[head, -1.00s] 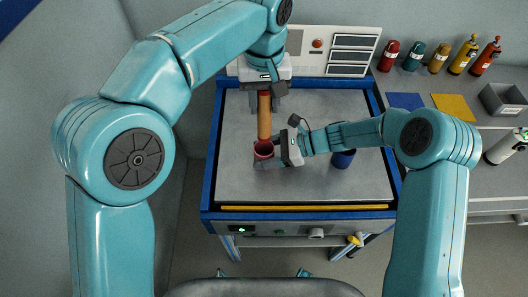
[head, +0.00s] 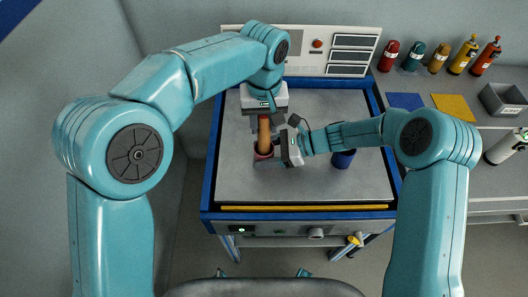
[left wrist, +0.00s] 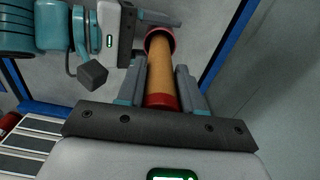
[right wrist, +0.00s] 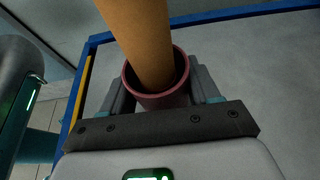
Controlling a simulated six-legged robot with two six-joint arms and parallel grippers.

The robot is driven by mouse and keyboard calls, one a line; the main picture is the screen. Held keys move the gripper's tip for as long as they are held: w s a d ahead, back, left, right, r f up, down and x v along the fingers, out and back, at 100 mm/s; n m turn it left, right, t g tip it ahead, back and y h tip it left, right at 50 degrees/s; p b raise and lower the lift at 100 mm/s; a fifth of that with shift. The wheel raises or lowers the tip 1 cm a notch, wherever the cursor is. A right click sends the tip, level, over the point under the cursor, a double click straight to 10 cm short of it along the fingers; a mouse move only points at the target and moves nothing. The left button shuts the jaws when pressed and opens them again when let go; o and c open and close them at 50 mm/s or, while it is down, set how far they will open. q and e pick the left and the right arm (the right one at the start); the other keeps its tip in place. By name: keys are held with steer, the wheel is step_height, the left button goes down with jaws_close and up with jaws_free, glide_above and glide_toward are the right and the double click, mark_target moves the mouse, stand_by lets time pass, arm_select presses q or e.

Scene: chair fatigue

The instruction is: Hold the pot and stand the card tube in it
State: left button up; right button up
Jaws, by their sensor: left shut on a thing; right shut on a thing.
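The card tube (head: 264,131) is brown with a red end band (left wrist: 162,102). My left gripper (head: 266,114) is shut on it near the banded end. The dark red pot (head: 263,156) stands at the left of the worktop, and my right gripper (head: 274,160) is shut on it from the right. In the right wrist view the tube (right wrist: 140,40) reaches down inside the rim of the pot (right wrist: 160,101) and leans a little in that picture. The tube's lower end is hidden inside the pot, so I cannot tell whether it touches the bottom.
A blue cup (head: 343,159) stands on the grey worktop (head: 300,187) under my right forearm. The worktop has a raised blue edge and a yellow strip in front. A panel (head: 352,56) stands behind. Several bottles and a grey bin (head: 504,99) are on the right-hand counter.

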arm_select(q)
steer(key=shift+f, duration=0.3)
steer(key=o, duration=1.1)
step_height(320, 180, up, 12)
steer(key=shift+r, duration=0.1)
arm_select(e)
steer(key=o, duration=1.1)
steer(key=shift+o, duration=0.2)
